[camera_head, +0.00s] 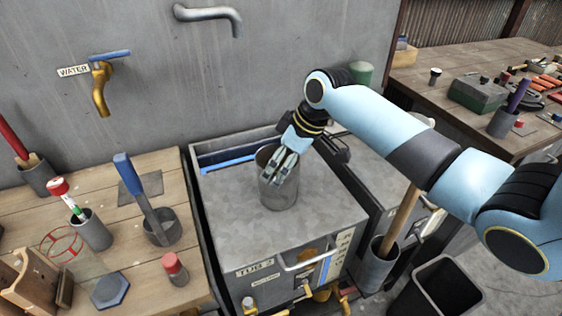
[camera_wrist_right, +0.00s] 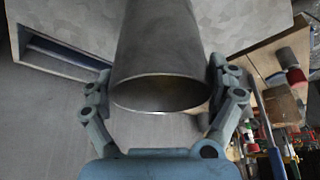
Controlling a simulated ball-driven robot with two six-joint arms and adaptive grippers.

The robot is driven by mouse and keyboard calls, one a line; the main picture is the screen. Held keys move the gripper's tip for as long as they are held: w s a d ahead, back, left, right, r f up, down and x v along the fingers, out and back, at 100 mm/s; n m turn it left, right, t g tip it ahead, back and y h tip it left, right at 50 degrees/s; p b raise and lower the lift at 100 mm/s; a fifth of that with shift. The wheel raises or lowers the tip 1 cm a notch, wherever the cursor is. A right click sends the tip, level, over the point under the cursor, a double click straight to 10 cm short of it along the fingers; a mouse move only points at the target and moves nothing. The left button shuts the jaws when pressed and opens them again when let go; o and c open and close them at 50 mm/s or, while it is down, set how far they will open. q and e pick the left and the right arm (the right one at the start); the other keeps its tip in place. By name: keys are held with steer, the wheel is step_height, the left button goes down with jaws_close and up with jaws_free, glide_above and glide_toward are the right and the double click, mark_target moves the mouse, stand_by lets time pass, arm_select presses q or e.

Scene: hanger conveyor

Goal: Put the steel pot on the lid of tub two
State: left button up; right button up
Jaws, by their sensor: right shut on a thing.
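The steel pot (camera_head: 280,192) is a grey metal cylinder that stands upright over the lid of tub two (camera_head: 240,222), near its middle. I cannot tell whether its base touches the lid. My right gripper (camera_head: 284,170) is shut on the pot near its rim. In the right wrist view the pot (camera_wrist_right: 165,45) lies between the two fingers of the right gripper (camera_wrist_right: 163,92), its open rim facing me. The tub's front carries a "TUB 2" label. My left gripper is not in view.
A wooden bench (camera_head: 130,265) with several holders and tools is at left. A water tap (camera_head: 101,85) and a spout (camera_head: 212,14) are on the wall behind. A black bin (camera_head: 440,290) stands at lower right. Another bench (camera_head: 450,70) is at upper right.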

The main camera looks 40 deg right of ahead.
steer(key=o, duration=1.4)
steer(key=v, duration=1.2)
